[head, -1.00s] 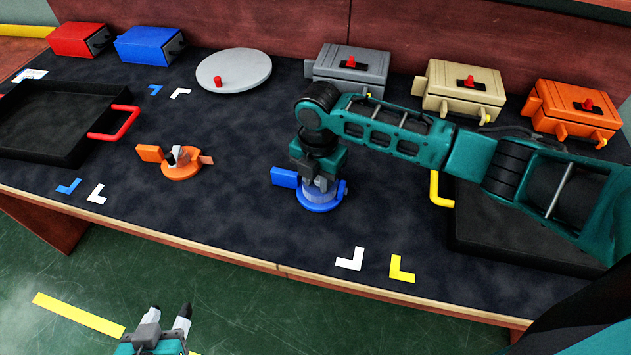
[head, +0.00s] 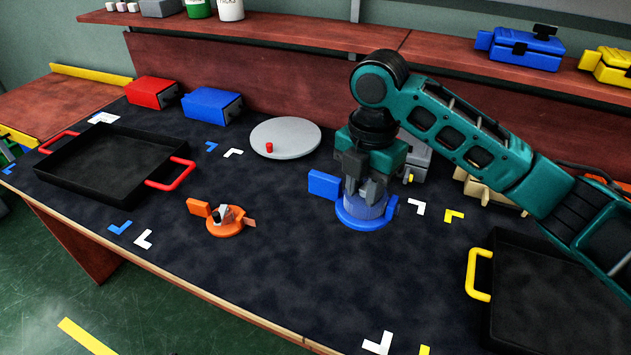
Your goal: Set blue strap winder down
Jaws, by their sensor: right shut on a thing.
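The blue strap winder (head: 364,212) has a round base, a pale ribbed drum and a flat blue plate sticking out to its left. My right gripper (head: 364,190) comes down from above and is shut on its top. The winder looks upright and appears held above the dark tabletop (head: 300,260), right of the middle of the picture. The exact gap below it is hard to tell. My left gripper is out of view.
An orange winder (head: 226,221) stands to the left. A grey turntable disc (head: 285,138) with a red knob lies behind. Black trays with red handles (head: 168,174) and a yellow handle (head: 479,275) stand left and right. Boxes behind my right arm are partly hidden. The front middle is clear.

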